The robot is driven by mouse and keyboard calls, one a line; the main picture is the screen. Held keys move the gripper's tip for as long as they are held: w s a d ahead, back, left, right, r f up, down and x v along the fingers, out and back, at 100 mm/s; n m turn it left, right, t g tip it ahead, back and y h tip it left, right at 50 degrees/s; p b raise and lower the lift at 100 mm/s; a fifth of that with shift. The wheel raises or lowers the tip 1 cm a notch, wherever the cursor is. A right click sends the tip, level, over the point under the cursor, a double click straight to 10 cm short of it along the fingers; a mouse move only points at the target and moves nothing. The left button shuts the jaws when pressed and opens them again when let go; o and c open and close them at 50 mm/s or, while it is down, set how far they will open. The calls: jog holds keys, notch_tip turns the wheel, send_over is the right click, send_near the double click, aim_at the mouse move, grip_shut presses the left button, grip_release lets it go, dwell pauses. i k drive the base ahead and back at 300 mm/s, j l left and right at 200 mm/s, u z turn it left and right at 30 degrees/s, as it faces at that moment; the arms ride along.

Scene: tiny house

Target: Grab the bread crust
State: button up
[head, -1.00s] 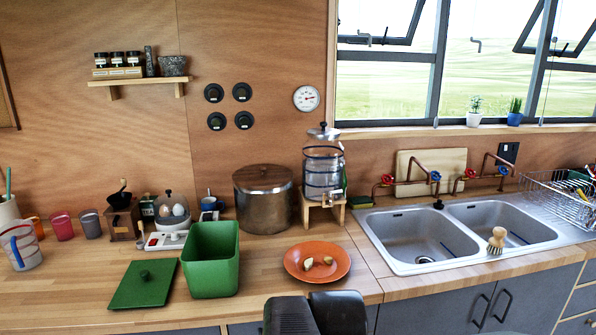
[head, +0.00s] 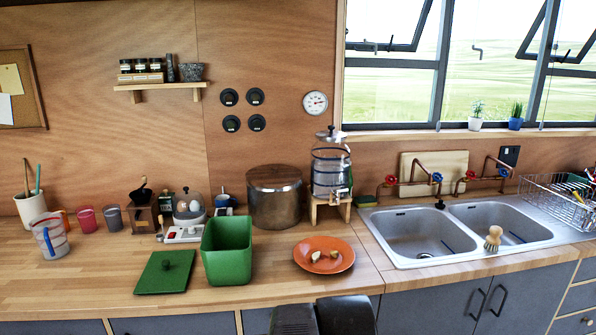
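An orange plate (head: 324,266) lies on the wooden counter, left of the sink. Two small pale brown pieces rest on it, a left one (head: 316,256) and a right one (head: 334,254). They look like food scraps; I cannot tell for sure which is the bread crust. The dark parts at the bottom edge, below the plate, seem to be mine. I cannot make out gripper fingertips, and nothing touches the plate or the pieces.
A green open bin (head: 228,252) stands left of the plate, its green lid (head: 165,272) flat beside it. A metal pot (head: 275,197) and a glass dispenser (head: 331,172) stand behind. A double sink (head: 430,236) is to the right. The counter's front left is clear.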

aim_at(315, 256)
jog(key=i+u, duration=0.35)
jog(key=i, duration=0.15)
jog(key=i+l+u, duration=0.2)
jog(key=i+u, duration=0.2)
jog(key=i, duration=0.05)
